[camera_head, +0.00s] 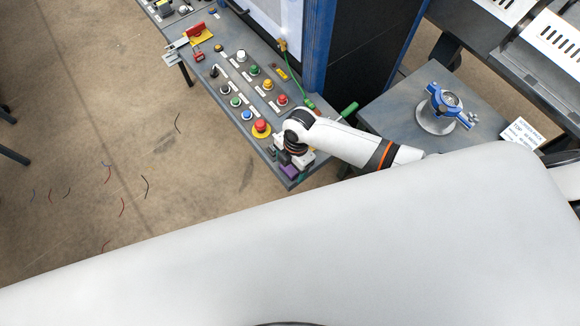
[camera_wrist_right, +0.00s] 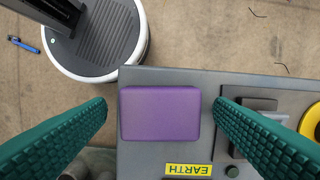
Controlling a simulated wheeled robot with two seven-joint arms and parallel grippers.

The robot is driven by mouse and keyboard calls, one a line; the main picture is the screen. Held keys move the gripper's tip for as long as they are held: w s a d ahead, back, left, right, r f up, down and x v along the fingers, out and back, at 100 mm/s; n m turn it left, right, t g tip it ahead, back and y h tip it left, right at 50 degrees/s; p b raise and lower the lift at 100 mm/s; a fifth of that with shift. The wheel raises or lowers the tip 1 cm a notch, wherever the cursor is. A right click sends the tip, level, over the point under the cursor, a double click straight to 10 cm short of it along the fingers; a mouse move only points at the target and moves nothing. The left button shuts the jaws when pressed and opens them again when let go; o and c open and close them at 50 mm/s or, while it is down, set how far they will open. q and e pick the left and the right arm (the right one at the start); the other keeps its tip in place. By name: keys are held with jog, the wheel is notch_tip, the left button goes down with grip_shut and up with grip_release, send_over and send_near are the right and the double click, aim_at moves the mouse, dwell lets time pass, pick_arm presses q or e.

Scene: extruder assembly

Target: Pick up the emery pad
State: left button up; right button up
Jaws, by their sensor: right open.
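The emery pad, seen as a purple block (camera_wrist_right: 160,114), lies flat on the corner of the grey control panel. In the head view it shows as a small purple patch (camera_head: 289,172) below my right gripper (camera_head: 296,160), which partly covers it. In the right wrist view the two green ribbed fingers of my right gripper (camera_wrist_right: 161,106) are open, one on each side of the pad. Gaps show between the pad and both fingers. My left gripper is not in view.
The grey panel (camera_head: 221,75) carries several buttons, including a red mushroom button (camera_head: 261,126) near the gripper. A yellow EARTH label (camera_wrist_right: 188,169) lies beside the pad. A blue clamp fixture (camera_head: 447,103) stands on a table to the right. The floor at left is open.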

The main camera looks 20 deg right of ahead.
aim_at(291, 167)
jog(key=c, duration=1.1)
jog(key=shift+o, duration=0.2)
notch_tip(291, 167, up, 10)
jog(key=shift+o, duration=1)
jog(key=shift+c, duration=0.6)
